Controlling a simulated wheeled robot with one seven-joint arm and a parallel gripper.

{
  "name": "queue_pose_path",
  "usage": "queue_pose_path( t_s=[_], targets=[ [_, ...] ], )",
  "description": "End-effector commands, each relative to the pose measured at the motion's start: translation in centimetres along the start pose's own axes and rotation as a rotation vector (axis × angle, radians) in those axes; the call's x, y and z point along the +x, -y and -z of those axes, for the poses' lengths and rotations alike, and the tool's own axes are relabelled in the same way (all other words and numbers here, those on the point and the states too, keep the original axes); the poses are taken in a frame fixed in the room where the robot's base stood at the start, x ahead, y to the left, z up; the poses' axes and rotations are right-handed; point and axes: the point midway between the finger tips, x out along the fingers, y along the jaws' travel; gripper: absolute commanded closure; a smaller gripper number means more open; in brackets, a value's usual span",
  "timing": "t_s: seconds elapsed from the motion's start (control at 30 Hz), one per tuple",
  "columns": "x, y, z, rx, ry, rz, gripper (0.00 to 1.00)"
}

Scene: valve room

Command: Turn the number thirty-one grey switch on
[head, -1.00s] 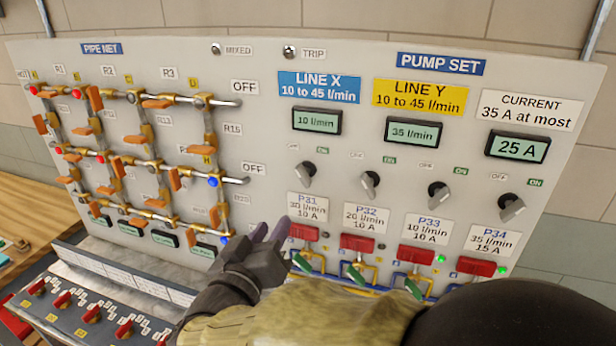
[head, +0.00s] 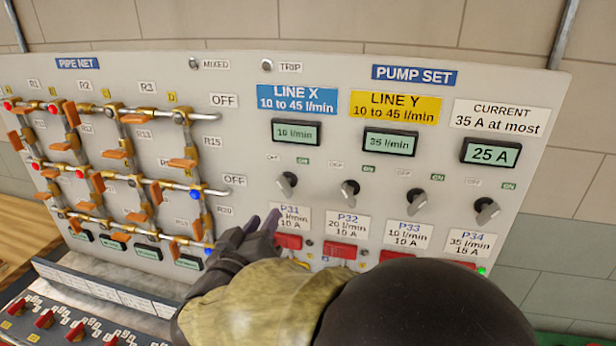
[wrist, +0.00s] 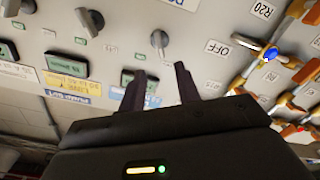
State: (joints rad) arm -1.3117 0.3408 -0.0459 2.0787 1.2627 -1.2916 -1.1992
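The grey P31 switch (head: 287,184) is a small rotary knob on the upright panel, above the P31 label (head: 290,217), with an OFF mark at its upper left and an ON mark at its upper right. Its exact pointing is hard to tell. My gripper (head: 262,222) is just below and left of it, its fingers open and empty, partly covering the P31 label. In the wrist view the panel is upside down; the P31 switch (wrist: 158,42) stands just beyond the open fingertips (wrist: 160,72), not touching.
Similar grey switches P32 (head: 349,191), P33 (head: 409,197) and P34 (head: 486,210) stand to the right. The current display (head: 490,153) reads 25 A. The pipe net (head: 115,165) with orange handles juts out at left. Red blocks (head: 340,249) sit below the labels.

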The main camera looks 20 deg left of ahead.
Motion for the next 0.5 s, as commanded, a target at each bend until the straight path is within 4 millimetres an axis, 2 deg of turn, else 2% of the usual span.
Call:
queue_pose_path(
  t_s=[0.5],
  targets=[
    [9.0,-0.1,0.1,-0.001,0.001,-0.002,0.67]
  ],
)
